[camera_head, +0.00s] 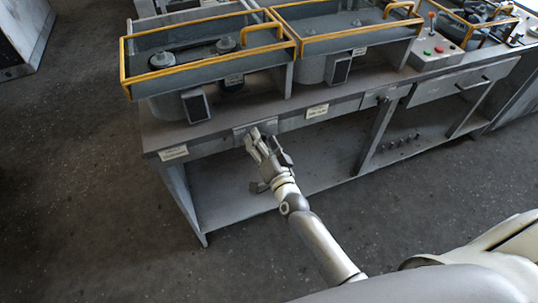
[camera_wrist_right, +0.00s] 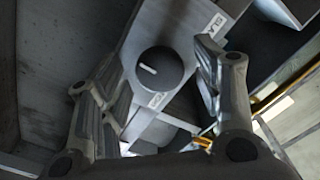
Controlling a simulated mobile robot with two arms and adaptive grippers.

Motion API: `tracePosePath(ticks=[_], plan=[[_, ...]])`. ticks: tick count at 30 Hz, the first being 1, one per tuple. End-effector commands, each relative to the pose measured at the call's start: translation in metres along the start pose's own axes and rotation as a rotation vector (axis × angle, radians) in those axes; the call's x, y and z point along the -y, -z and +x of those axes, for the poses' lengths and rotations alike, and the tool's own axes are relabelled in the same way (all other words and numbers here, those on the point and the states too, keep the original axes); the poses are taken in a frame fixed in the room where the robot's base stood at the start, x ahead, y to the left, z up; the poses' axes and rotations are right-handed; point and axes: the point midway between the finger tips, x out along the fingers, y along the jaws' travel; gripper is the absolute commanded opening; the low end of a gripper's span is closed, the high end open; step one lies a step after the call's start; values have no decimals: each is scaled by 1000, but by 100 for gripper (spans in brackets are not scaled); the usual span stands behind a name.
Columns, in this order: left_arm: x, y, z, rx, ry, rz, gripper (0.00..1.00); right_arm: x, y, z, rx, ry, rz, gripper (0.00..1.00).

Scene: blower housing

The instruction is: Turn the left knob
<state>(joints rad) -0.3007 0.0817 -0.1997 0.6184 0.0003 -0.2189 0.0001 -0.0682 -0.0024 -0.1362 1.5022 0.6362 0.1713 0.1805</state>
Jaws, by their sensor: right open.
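A round dark grey knob (camera_wrist_right: 160,69) with a white line mark sits on the grey front panel in the right wrist view. The line is slanted. My right gripper (camera_head: 262,143) is at the bench's front edge, below the left yellow-railed tray. It is open, with one finger on each side of the knob in the wrist view and visible gaps between. I cannot tell how far the fingertips are from the panel. In the head view the gripper hides the knob. My left gripper is not in view.
Labels (camera_head: 173,153) mark the front panel. A control box (camera_head: 434,52) with a red-topped lever stands to the right. The shelf (camera_head: 235,205) below is largely empty, and the floor in front is clear.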

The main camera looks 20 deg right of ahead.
Motion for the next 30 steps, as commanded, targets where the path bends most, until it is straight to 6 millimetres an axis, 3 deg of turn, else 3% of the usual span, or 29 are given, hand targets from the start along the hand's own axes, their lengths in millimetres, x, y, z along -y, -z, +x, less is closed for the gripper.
tracePosePath(ticks=[12,18,30], plan=[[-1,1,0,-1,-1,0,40,-1,-1,-74,3,-3,0,59],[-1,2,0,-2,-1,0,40,-1,-1,-101,2,-2,-2,59],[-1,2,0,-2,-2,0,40,0,0,-113,1,-1,0,59]])
